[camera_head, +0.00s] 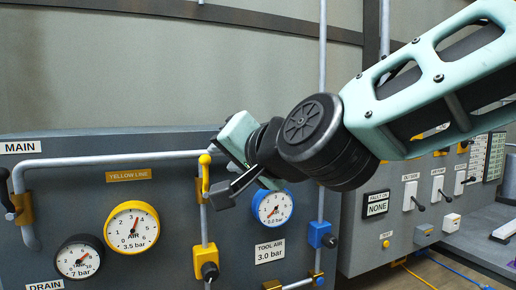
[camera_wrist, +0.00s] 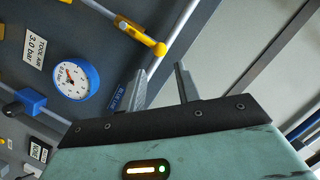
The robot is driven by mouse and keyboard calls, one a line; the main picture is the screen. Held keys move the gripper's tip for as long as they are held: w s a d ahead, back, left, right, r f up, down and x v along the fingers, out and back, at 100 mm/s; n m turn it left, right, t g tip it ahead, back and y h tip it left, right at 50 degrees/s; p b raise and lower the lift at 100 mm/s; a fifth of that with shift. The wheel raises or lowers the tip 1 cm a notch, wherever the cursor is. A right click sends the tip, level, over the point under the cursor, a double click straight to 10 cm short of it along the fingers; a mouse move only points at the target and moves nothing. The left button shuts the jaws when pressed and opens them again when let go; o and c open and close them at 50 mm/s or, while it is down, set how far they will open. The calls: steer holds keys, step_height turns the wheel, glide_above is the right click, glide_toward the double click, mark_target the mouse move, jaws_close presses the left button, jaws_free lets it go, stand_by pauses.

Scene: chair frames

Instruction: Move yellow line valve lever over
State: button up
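The yellow valve lever (camera_head: 205,176) with its round knob stands upright along a grey pipe, right of the "YELLOW LINE" label (camera_head: 129,175). In the wrist view the yellow lever (camera_wrist: 139,33) runs slantwise, its knob just beyond my fingertips. My gripper (camera_head: 217,178) is at the lever's right in the head view. In the wrist view its two fingers (camera_wrist: 161,70) are apart, with nothing between them. I see no clear contact with the lever; the exact depth gap cannot be told.
The blue-rimmed gauge (camera_head: 272,208) is partly behind my gripper. A yellow-rimmed gauge (camera_head: 131,228) and a black gauge (camera_head: 79,257) are left. A yellow fitting with a black knob (camera_head: 207,262) is below the lever. A blue valve (camera_head: 320,235) is right.

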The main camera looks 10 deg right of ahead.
mark_target(207, 161)
steer(key=x, duration=0.7)
steer(key=shift+w+a+f+p, duration=0.15)
steer(key=shift+w+a+p, duration=0.05)
steer(key=shift+p, duration=0.1)
steer(key=shift+w+a+f, duration=0.1)
steer(key=shift+w, duration=0.05)
steer(key=shift+c, duration=2.1)
